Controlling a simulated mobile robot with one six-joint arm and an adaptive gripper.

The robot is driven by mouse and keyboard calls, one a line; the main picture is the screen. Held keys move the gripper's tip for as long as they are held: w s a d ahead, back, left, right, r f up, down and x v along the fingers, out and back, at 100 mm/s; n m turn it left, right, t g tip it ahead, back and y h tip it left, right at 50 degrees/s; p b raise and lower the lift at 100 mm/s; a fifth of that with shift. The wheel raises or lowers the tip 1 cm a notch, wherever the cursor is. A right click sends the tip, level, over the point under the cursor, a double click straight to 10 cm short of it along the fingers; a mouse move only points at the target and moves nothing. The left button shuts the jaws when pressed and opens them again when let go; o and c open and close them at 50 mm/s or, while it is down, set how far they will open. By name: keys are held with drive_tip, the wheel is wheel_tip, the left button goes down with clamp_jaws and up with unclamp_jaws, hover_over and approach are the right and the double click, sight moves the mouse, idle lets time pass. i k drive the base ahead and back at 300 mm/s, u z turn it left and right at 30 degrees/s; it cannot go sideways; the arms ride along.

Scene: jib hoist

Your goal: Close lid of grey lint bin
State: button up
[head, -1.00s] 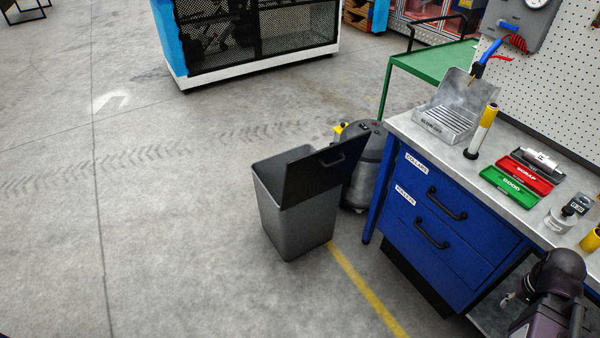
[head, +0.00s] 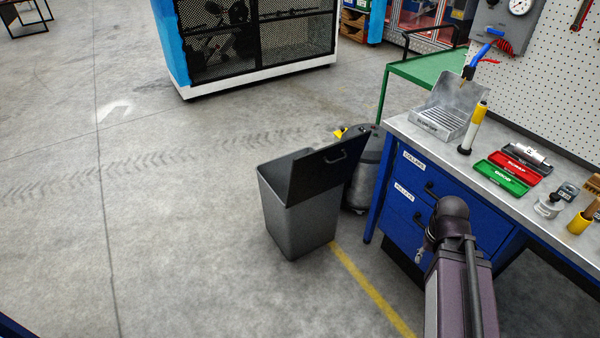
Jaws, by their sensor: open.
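The grey lint bin (head: 298,232) stands on the floor left of the blue bench. Its dark lid (head: 318,178) is open, raised and tilted up from the bin's near right rim, with a handle (head: 336,157) near its upper edge. Part of the bin's dark inside shows left of the lid. My arm comes in from the lower right. My gripper (head: 420,256) shows only as a small grey part beside the dark wrist, in front of the bench drawers. It is open, right of the bin and well apart from the lid; most of it is hidden.
A grey canister vacuum (head: 366,170) stands close behind and right of the lid. The blue drawer bench (head: 400,210) with tools on top is on the right. A green cart (head: 425,72) stands behind. The floor left of and in front of the bin is clear.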

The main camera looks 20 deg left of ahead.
sight(313, 174)
drive_tip(key=u, duration=0.7)
drive_tip(key=k, duration=1)
drive_tip(key=z, duration=0.05)
drive_tip(key=i, duration=0.9)
drive_tip(key=u, duration=0.05)
